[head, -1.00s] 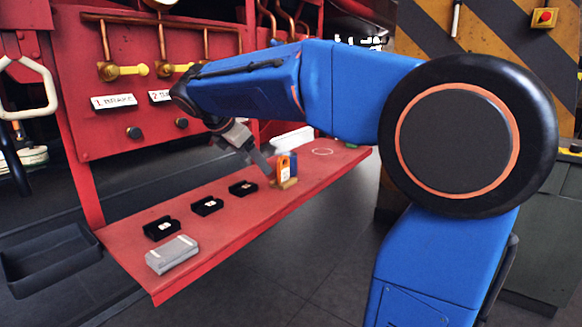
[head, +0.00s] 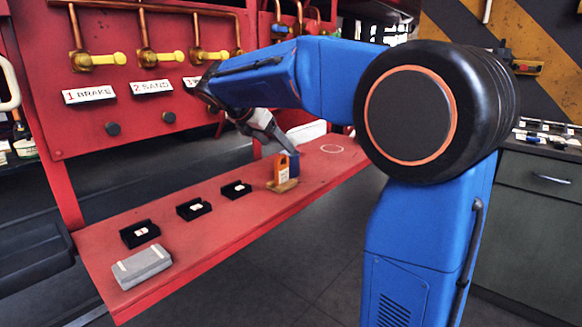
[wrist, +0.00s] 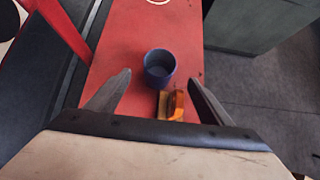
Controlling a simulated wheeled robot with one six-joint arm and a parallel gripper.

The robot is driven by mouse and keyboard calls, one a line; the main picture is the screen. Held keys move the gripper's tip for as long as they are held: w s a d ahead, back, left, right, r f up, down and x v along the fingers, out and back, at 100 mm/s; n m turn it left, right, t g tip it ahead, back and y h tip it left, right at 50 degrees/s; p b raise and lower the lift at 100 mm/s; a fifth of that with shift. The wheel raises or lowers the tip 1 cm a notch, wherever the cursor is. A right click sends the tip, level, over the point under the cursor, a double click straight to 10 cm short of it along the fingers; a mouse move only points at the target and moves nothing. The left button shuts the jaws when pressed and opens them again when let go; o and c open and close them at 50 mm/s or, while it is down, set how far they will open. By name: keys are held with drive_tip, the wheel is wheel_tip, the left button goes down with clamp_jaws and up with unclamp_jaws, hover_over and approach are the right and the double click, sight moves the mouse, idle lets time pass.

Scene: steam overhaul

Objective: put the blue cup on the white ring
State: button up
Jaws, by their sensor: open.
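The blue cup (wrist: 159,68) stands upright on the red shelf, between and beyond my open fingertips in the wrist view. In the head view the cup (head: 294,160) is partly hidden behind an orange tagged object. My gripper (wrist: 160,85) is open and empty above the shelf; in the head view my gripper (head: 290,145) is close to the cup. The white ring (head: 332,149) is a thin outline on the shelf, to the right of the cup. Part of the ring (wrist: 158,1) shows at the top edge of the wrist view.
The orange object (head: 282,168) stands on a tan block right beside the cup. Several black holders, one being (head: 139,233), and a grey block (head: 142,266) lie along the red shelf (head: 215,239). A red panel with valves stands behind. Bare shelf lies between cup and ring.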

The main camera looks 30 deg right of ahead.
sight(287, 154)
drive_tip(key=x, duration=0.8)
drive_tip(key=shift+d, duration=0.1)
drive_tip(key=shift+w+r+x, duration=0.1)
drive_tip(key=shift+r+x, duration=0.05)
drive_tip(key=shift+x, duration=1.2)
drive_tip(key=shift+w+r+x, duration=0.1)
drive_tip(key=shift+x, duration=1.2)
drive_tip(key=shift+d, duration=0.2)
drive_tip(key=c, duration=1.3)
drive_tip(key=shift+r, duration=0.1)
